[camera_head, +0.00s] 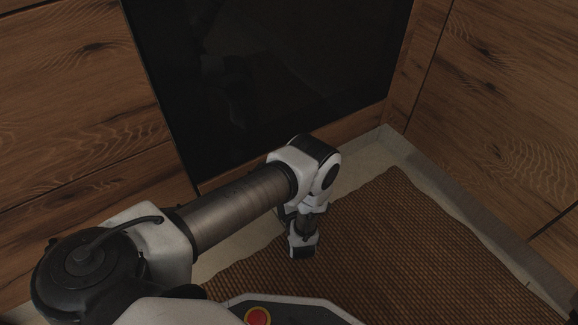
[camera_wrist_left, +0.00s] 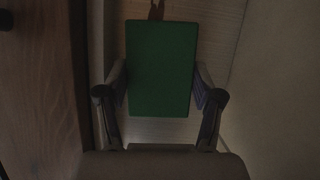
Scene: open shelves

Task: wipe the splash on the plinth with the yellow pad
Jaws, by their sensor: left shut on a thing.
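A green rectangular pad (camera_wrist_left: 160,68) is held between the two fingers of my left gripper (camera_wrist_left: 159,88) in the left wrist view. It looks green, not yellow; no yellow pad shows. A dark brown splash (camera_wrist_left: 157,9) shows just past the pad's far edge, on a pale grained surface that looks like the plinth (camera_wrist_left: 208,30). The pad hides part of that surface; I cannot tell whether it touches it. In the head view my left arm reaches down close to the cabinet's foot, and the pad and splash are hidden there. My right gripper is in neither view.
A brown woven mat (camera_head: 400,250) covers the floor right of my left arm. Wooden cabinet fronts (camera_head: 75,100) and a black glass panel (camera_head: 270,70) stand ahead. A wooden wall of fronts (camera_head: 510,100) closes the right side. A pale floor strip (camera_head: 400,150) borders the mat.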

